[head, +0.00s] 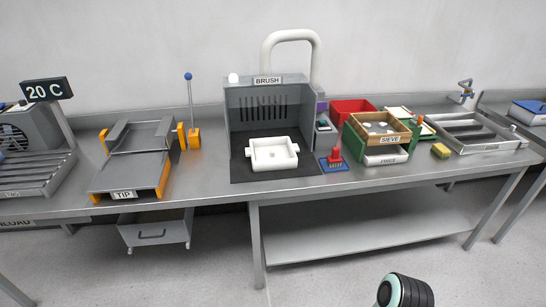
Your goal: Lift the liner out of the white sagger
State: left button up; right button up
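The white sagger (273,153) is a shallow white box with a lug on each side. It stands on the dark mat in front of the grey brush booth. Its inside looks white, with a small lighter patch on the floor; I cannot make out the liner as a separate piece at this size. A black rounded piece with a pale green ring at the bottom edge, right of centre, looks like part of my own arm. Neither gripper's fingers are in view.
The brush booth (268,97) rises behind the sagger. A red-knobbed device on a blue base (335,160) stands close on its right, then the wooden sieve (381,127) on a green stand. A tipping station (133,155) with orange brackets is at the left. Bench lies clear between tipper and mat.

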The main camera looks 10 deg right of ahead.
aim_at(272, 153)
jog(key=u, duration=0.5)
jog(key=l+u, duration=0.95)
jog(key=i, duration=0.05)
